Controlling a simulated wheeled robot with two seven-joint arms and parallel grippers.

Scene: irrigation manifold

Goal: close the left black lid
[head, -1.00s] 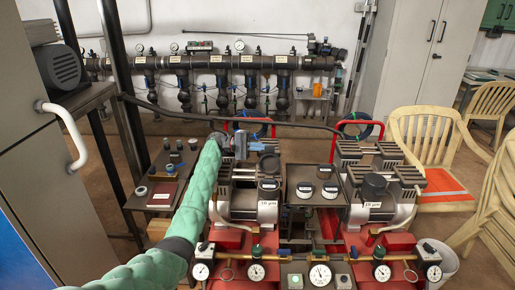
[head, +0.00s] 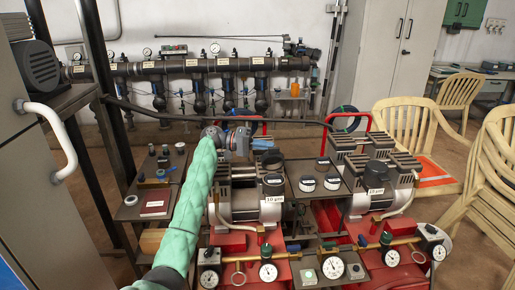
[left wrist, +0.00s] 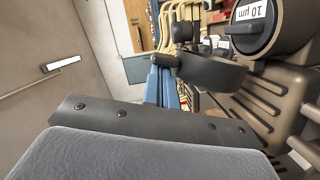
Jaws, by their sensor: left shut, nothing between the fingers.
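The left black lid (head: 272,160) is a dark round cap over the left pump. It looks raised and tilted above its housing (head: 273,186), which bears a "10 µm" label. In the left wrist view the housing (left wrist: 268,30) is at top right, and a dark shallow round piece (left wrist: 208,72), apparently the lid, is at the centre. My left gripper (head: 240,141) is shut and empty, just left of the lid in the head view. I cannot tell whether it touches the lid. My right gripper is not in view.
A similar black cap (head: 377,173) sits on the right pump. A side shelf (head: 130,208) with small items lies left of my arm. Gauges line the front; a pipe manifold (head: 195,67) runs along the wall.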

